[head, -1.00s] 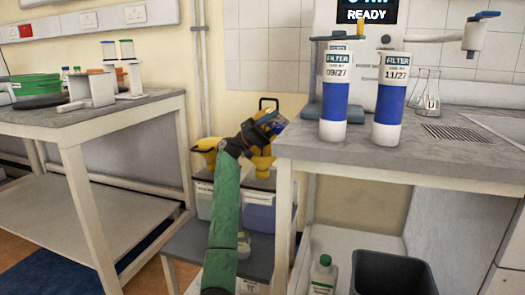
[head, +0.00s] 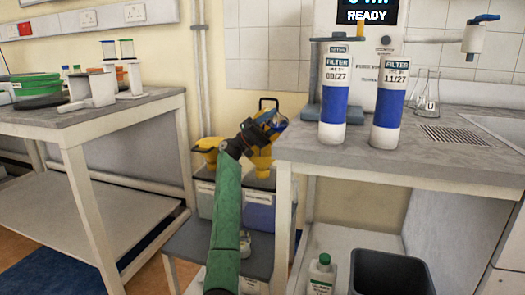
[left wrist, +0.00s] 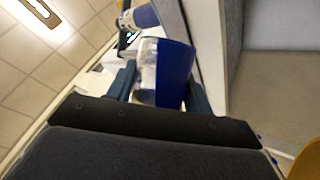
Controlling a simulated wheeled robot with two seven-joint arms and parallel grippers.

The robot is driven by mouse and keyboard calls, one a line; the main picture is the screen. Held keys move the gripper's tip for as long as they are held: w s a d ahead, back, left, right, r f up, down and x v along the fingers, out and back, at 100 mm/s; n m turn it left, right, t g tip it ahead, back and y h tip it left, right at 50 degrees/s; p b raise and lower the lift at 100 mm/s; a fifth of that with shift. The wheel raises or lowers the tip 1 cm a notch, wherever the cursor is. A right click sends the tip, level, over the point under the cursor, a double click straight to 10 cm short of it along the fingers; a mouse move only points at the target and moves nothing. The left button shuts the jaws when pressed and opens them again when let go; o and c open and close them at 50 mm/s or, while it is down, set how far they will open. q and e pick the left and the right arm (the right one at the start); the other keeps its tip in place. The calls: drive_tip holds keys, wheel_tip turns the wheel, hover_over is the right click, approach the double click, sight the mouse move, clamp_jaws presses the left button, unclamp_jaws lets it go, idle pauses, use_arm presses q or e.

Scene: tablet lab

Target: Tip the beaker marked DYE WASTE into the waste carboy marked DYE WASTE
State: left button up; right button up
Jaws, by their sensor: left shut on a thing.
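My left gripper (head: 268,121) is shut on a beaker (left wrist: 172,72) with deep blue contents, which shows clearly in the left wrist view between the fingers (left wrist: 160,88). In the head view the beaker is small and mostly hidden by the gripper. It is held tilted above the yellow funnel (head: 262,168) of the right carboy (head: 260,212), which holds blue-violet liquid. A second carboy (head: 205,199) with a paler content and its own yellow funnel (head: 207,147) stands to its left. The writing on the beaker and carboys is too small to read. My right gripper is not in view.
The worktop (head: 310,158) is close to the right of my gripper, with two filter cartridges (head: 333,100) (head: 391,105) on it. The carboys stand on a low grey stand (head: 190,245). A dark bin (head: 390,272) and a green-capped bottle (head: 322,275) are under the worktop.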

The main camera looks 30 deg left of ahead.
use_arm(q)
drive_tip(key=shift+d+r+n+t, duration=0.15)
drive_tip(key=shift+r+n+t, duration=0.15)
drive_tip(key=shift+n+t, duration=0.6)
drive_tip(key=shift+s+r+n+t+y+p, duration=0.1)
drive_tip(key=shift+r+n+t+y+p, duration=0.15)
drive_tip(key=shift+n+t, duration=0.5)
drive_tip(key=shift+r+n+t+y+p, duration=0.1)
drive_tip(key=shift+n+t+y+p, duration=0.25)
drive_tip(key=shift+n+t, duration=0.4)
drive_tip(key=shift+s+r+n+t+y+p, duration=0.1)
drive_tip(key=shift+r+n+t+y+p, duration=0.15)
drive_tip(key=shift+n+t, duration=0.45)
drive_tip(key=shift+w+n+y, duration=0.1)
drive_tip(key=shift+n+y, duration=0.25)
drive_tip(key=shift+n, duration=0.15)
drive_tip(key=shift+f+m+g+h+b, duration=0.35)
drive_tip(key=shift+m+g+h+b, duration=0.2)
drive_tip(key=shift+m, duration=0.35)
drive_tip(key=m+g, duration=0.1)
drive_tip(key=m+g+h, duration=0.1)
drive_tip(key=m, duration=0.1)
drive_tip(key=f+m+g, duration=0.1)
drive_tip(key=g, duration=0.1)
drive_tip(key=shift+d+b, duration=0.35)
drive_tip(key=shift+d+f+m+g, duration=0.1)
drive_tip(key=shift+d+m+g, duration=0.05)
drive_tip(key=shift+m+g, duration=0.5)
